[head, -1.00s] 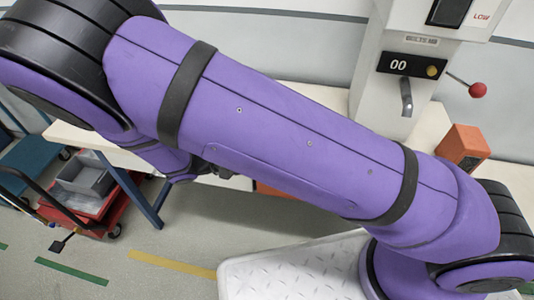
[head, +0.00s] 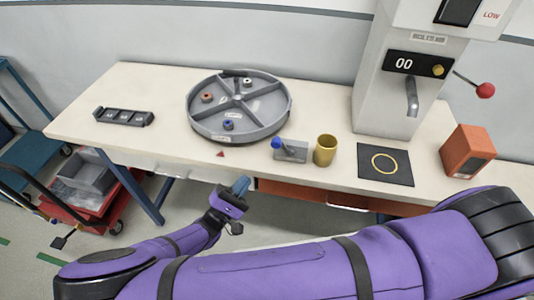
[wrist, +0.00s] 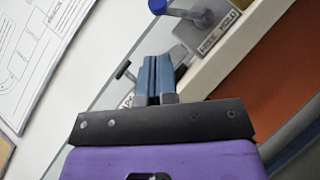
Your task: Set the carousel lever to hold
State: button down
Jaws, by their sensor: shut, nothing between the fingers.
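The carousel (head: 238,138) is a round grey tray with divided compartments on the table. The lever's grey block (head: 296,151) stands at its right, with a blue ball knob (head: 276,143) at the block's left side. In the wrist view the blue knob (wrist: 157,6) shows at the top edge, beside a plate (wrist: 222,31) lettered FREE and HOLD. The knob leans to the left, toward the FREE end. My gripper (head: 241,184) is shut and empty, just in front of the table's front edge and left of the lever. Its blue fingers (wrist: 155,76) are together, apart from the lever.
A yellow cup (head: 325,150) stands close right of the lever. Further right are a black mat (head: 386,164) with a yellow ring, a white machine (head: 385,95) and an orange box (head: 467,151). A dark rack (head: 123,116) lies at the left. Table edge (head: 330,183) lies beside my gripper.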

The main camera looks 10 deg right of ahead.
aim_at(280, 147)
dwell(0.3)
jog(key=x, duration=1)
jog(key=shift+f, duration=0.1)
jog(key=shift+d+r+m+g, duration=0.25)
jog(key=shift+r+m+g, duration=0.1)
jog(key=shift+m+g, duration=0.5)
jog(key=shift+s+d+r+m+g, duration=0.15)
jog(key=shift+d+r+m+g, duration=0.15)
jog(key=shift+m+g, duration=0.45)
jog(key=m, duration=0.1)
jog(key=d+r+m+g+y, duration=0.1)
jog(key=m+g, duration=0.1)
jog(key=shift+s+d+r+m, duration=0.25)
jog(key=shift+s+m, duration=0.05)
jog(key=shift+m, duration=0.1)
jog(key=shift+s+d+r+m+g+y, duration=0.2)
jog(key=shift+d+m+g+y, duration=0.15)
jog(key=shift+d+m+y, duration=0.25)
jog(key=shift+s+d+r+m+g+y, duration=0.1)
jog(key=shift+s+d+m+g+y, duration=0.15)
jog(key=shift+d+m+y, duration=0.35)
jog(key=shift+s+d+r+m+g+y, duration=0.15)
jog(key=shift+d+m+g+y, duration=0.25)
jog(key=shift+d+m+y, duration=0.25)
